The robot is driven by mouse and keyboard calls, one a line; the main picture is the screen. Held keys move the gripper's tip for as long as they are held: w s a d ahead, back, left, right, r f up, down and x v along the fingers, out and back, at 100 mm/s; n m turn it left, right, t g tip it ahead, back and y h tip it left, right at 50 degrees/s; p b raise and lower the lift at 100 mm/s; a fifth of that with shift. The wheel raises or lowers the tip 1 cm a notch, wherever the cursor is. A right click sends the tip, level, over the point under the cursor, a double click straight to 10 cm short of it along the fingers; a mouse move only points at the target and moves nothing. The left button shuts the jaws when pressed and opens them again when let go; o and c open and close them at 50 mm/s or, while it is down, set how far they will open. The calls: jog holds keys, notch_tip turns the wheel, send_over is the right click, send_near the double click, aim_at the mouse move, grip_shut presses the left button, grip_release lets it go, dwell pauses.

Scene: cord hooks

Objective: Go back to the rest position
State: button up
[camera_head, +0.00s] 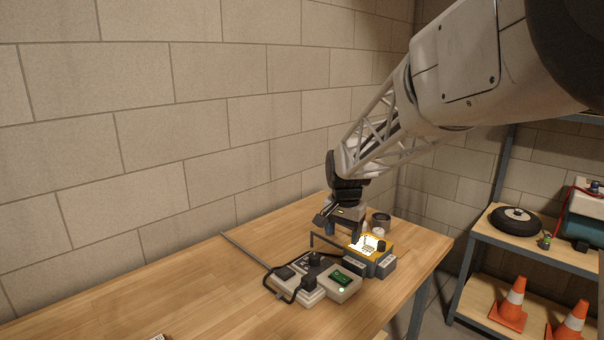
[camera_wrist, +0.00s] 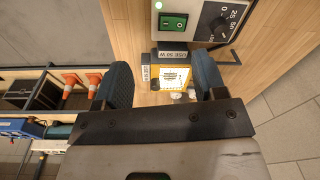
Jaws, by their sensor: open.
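My gripper (camera_head: 343,226) hangs above the wooden workbench, near the yellow box. In the wrist view my gripper (camera_wrist: 161,66) has its two dark blue fingers wide apart, with nothing visibly held between them. A thin dark hook-shaped rod (camera_head: 325,238) stands behind the unit. The yellow box (camera_head: 371,245) with a bright top lies just right of the gripper; it also shows between the fingers in the wrist view (camera_wrist: 174,78).
The workbench (camera_head: 170,295) is largely bare at the left. A grey strip (camera_head: 245,250) lies near the wall. A shelf at the right holds a black wheel (camera_head: 516,221), with orange cones (camera_head: 512,304) below.

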jog(key=s+d+r+n+t, duration=0.1)
jog(key=s+d+r, duration=0.1)
jog(key=s, duration=0.7)
jog(key=s+d+r+n, duration=0.2)
jog(key=s+d+r, duration=0.1)
jog(key=s, duration=0.6)
jog(key=s+d+f+n, duration=0.1)
jog(key=s, duration=0.9)
jog(key=s+d+f+n, duration=0.2)
jog(key=s, duration=0.8)
jog(key=shift+t, duration=0.4)
